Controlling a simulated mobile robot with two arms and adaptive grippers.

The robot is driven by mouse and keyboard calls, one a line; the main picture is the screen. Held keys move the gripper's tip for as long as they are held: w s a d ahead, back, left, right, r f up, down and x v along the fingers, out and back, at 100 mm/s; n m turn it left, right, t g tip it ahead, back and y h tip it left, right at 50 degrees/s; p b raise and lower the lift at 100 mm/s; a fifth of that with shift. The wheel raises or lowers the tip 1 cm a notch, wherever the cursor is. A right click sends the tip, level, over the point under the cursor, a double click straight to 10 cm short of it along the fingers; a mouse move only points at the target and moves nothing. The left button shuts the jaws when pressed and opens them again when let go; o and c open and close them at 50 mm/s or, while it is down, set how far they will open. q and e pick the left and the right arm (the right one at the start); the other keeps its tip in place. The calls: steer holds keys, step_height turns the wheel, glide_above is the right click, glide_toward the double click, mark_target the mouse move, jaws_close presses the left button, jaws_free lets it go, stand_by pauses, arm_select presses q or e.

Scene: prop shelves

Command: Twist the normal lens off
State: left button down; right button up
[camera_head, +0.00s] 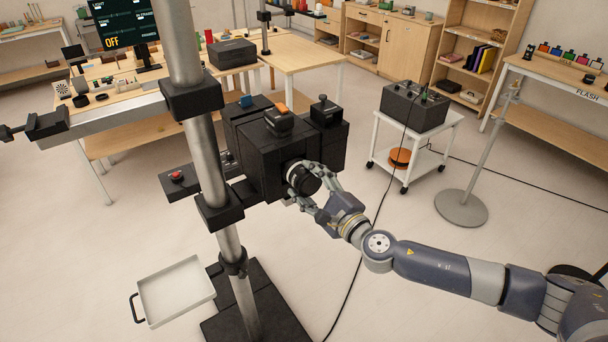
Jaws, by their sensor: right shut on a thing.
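A large black box camera (278,155) is mounted on the side of a grey metal column stand. The normal lens (302,179), a black cylinder, sits at the front of the camera and faces toward the lower right. My right gripper (310,186) reaches in from the right, with its fingers around the lens. It is shut on the lens, and the fingers hide part of the lens rim. I cannot tell whether the lens is turned in its mount. My left gripper is not in view.
The column stand (182,45) rises close on the left, with a black base below. A white tray (176,290) is at the lower left. A white cart (415,150) bears a black box (413,107). A round-footed pole (461,207) stands at right. Cables cross the floor.

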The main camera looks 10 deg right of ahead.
steer(key=shift+r, duration=0.1)
stand_by(0.3)
steer(key=shift+r+n+p, duration=0.15)
steer(key=shift+n+p, duration=0.45)
steer(key=shift+w+n+p, duration=0.1)
steer(key=shift+n+p, duration=0.75)
steer(key=shift+n, duration=0.15)
steer(key=shift+n, duration=1.5)
